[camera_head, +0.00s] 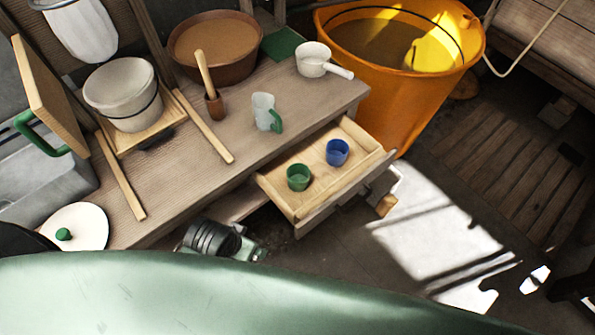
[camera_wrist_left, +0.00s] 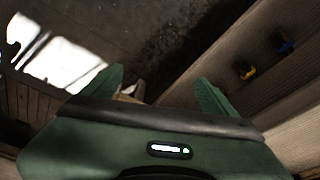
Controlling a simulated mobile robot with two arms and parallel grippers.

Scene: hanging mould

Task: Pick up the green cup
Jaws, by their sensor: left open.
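The green cup (camera_head: 299,177) stands upright in the open wooden drawer (camera_head: 283,207), near its front left part. A blue cup (camera_head: 337,152) stands in the same drawer, up and to the right of it. My left gripper (camera_head: 250,249) shows partly at the bottom of the head view, below and left of the drawer, apart from the cup. In the left wrist view the left gripper (camera_wrist_left: 160,78) has its two green fingers spread with nothing held between them. I cannot clearly make out the green cup in that view. My right gripper is not in view.
The table (camera_head: 185,185) above the drawer holds a mug (camera_head: 265,112), a white ladle (camera_head: 318,62), a brown bowl (camera_head: 212,45) and a white bucket (camera_head: 124,92). An orange tub (camera_head: 400,95) stands behind the drawer on the right. Floor (camera_head: 420,245) is clear right of the drawer.

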